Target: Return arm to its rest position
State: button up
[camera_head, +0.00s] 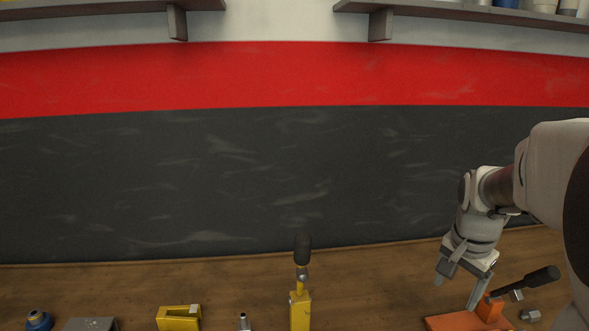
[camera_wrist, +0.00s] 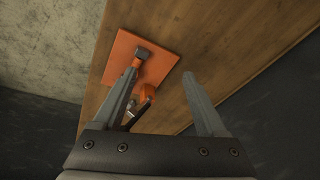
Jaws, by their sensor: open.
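My gripper (camera_head: 456,286) hangs at the end of my bent arm on the right of the head view. It is above the bench, over an orange plate (camera_head: 455,321) with an upright block and a black-handled lever (camera_head: 527,281). In the wrist view my gripper (camera_wrist: 165,82) shows two spread fingers with nothing held between them. The orange plate (camera_wrist: 175,68) lies below, partly behind the left finger. The lower parts of the plate are cut off in the head view.
The wooden bench (camera_head: 225,278) holds a yellow tool with a black knob (camera_head: 300,306), a yellow bracket (camera_head: 178,318), a small metal part (camera_head: 243,321) and a blue item (camera_head: 39,320). Loose nuts (camera_head: 530,315) lie at right. Shelves (camera_head: 460,14) hang high on the wall.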

jog(key=s+a+r+n+t+y, duration=0.1)
jog(key=s+a+r+n, duration=0.1)
jog(key=s+a+n, duration=0.4)
jog(key=s+a+r+n+t, duration=0.2)
jog(key=s+a+n, duration=0.4)
jog(key=s+a, duration=0.3)
jog(key=a, duration=0.3)
jog(key=shift+s+a+r+y, duration=0.15)
jog(key=shift+s+r+y, duration=0.05)
jog(key=shift+r+y, duration=0.2)
